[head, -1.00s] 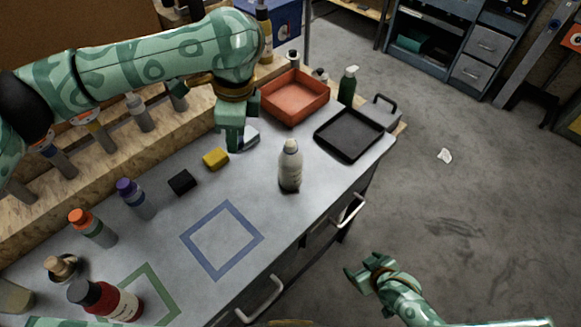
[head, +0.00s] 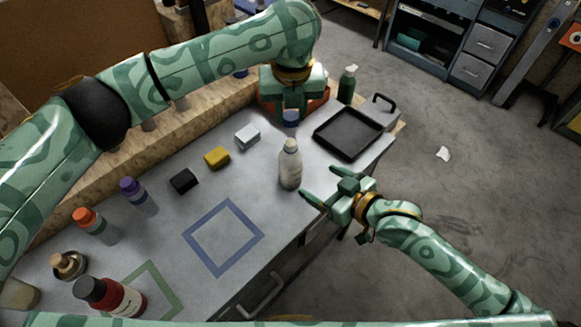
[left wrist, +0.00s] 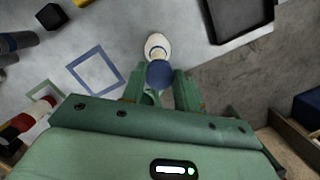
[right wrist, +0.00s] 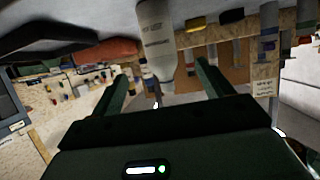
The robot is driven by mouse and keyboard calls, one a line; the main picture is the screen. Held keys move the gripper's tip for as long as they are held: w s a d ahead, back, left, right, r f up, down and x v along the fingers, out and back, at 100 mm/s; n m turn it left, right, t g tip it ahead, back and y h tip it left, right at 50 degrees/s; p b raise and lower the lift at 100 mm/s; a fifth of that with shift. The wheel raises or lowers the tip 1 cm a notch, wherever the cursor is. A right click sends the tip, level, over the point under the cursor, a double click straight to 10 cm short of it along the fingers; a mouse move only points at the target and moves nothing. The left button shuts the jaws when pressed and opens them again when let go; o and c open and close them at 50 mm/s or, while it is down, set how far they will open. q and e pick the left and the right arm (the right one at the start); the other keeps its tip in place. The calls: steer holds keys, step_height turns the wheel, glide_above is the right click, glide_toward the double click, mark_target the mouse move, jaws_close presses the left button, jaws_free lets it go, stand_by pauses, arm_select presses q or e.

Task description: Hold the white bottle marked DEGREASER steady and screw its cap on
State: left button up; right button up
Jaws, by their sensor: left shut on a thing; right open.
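The white bottle (head: 290,168) stands upright on the grey worktop, its neck bare; I cannot read its label. It also shows in the left wrist view (left wrist: 151,42). My left gripper (head: 291,112) is shut on a blue cap (head: 290,118), which is held beyond and above the bottle, apart from it. The cap (left wrist: 160,74) shows between the fingers in the left wrist view. My right gripper (head: 321,186) is open and empty at the worktop's front edge, just right of the bottle. In the right wrist view, the bottle (right wrist: 157,35) appears ahead, between the spread fingers.
A black tray (head: 348,134) and green bottle (head: 347,84) stand to the right; a red bin (head: 318,103) is partly hidden behind my left gripper. White (head: 247,136), yellow (head: 217,157) and black (head: 183,181) blocks lie left. A blue square outline (head: 222,238) is empty.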

steer(key=shift+w, duration=0.1)
steer(key=x, duration=1.2)
steer(key=shift+f, duration=0.15)
steer(key=shift+d, duration=0.1)
steer(key=c, duration=1.5)
arm_select(q)
glide_above(290, 140)
steer(key=shift+s+f, duration=0.2)
steer(key=shift+f, duration=1.05)
steer(key=shift+s+f, duration=0.15)
steer(key=shift+f, duration=1.1)
